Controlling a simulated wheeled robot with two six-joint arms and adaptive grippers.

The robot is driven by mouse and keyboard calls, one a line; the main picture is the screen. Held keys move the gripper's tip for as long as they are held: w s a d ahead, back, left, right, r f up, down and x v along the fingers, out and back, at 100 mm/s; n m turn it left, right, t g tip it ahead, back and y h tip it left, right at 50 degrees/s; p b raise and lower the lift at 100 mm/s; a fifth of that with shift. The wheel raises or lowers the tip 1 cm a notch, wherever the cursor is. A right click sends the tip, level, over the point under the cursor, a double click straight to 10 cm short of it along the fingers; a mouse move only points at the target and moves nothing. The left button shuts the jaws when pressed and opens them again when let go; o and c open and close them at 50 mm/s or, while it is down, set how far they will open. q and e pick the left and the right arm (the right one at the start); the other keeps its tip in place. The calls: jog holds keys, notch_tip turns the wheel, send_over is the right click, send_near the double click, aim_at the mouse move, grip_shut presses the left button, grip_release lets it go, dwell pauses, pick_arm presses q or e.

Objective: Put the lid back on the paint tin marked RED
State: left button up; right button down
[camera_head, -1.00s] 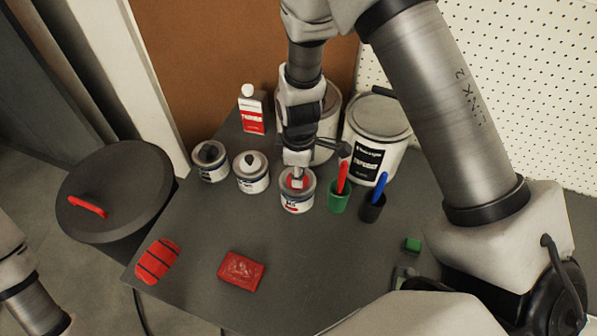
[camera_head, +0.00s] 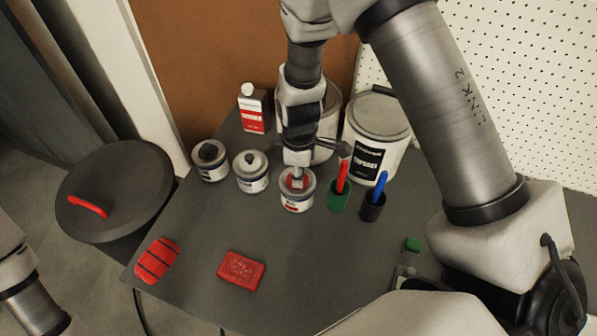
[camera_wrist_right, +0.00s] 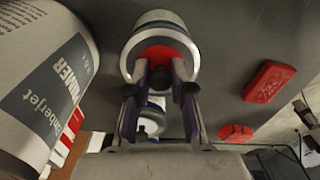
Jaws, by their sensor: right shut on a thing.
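The paint tin (camera_head: 296,204) with red on its label and top stands upright near the middle of the table. My right gripper (camera_head: 297,177) points down at its top. In the right wrist view, the fingers are shut on the dark knob (camera_wrist_right: 160,82) of what looks like the lid (camera_wrist_right: 158,52), a red disc inside a silver rim. The lid lines up with the tin (camera_wrist_right: 158,20). The fingers hide part of it, and I cannot tell whether it is seated or slightly above. My left gripper is out of view.
Two lidded tins (camera_head: 251,172) (camera_head: 210,161) stand left of the red tin. Green (camera_head: 338,202) and dark (camera_head: 372,208) cups stand close right, with large cans (camera_head: 378,130) behind. A red block (camera_head: 241,270) lies in front. The table's front middle is clear.

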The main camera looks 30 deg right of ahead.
dwell(0.3)
jog(key=shift+c, duration=2.2)
grip_release()
jog(key=shift+r+p, duration=2.9)
jog(key=shift+r, duration=0.6)
grip_shut()
jog(key=shift+f, duration=0.15)
